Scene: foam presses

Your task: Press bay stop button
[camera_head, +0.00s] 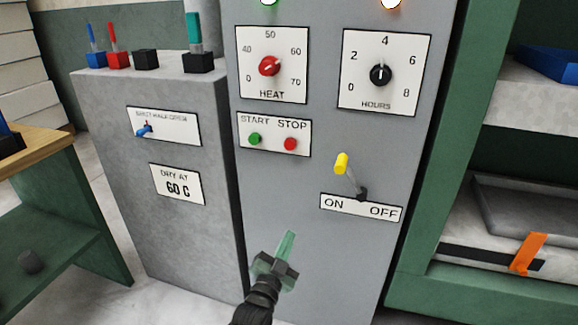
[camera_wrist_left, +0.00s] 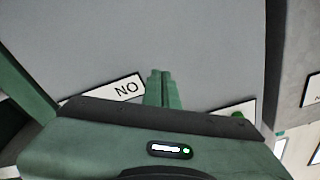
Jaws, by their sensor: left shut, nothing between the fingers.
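The red stop button (camera_head: 290,144) sits on a white START STOP plate (camera_head: 246,146) on the grey control cabinet. The green start button (camera_head: 255,139) is to its left. My left gripper (camera_head: 287,243) is shut and empty in front of the cabinet, below the plate and apart from the stop button. In the left wrist view its shut green fingers (camera_wrist_left: 162,88) point at the grey panel, and the stop button cannot be made out there. My right gripper is in neither view.
A yellow-tipped lever (camera_head: 341,164) stands out above the ON OFF plate (camera_head: 361,208), leaning toward ON. Above are a red HEAT knob (camera_head: 269,66) and a black HOURS knob (camera_head: 380,75). A lower grey cabinet (camera_head: 100,120) stands left, green shelving (camera_head: 430,200) right.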

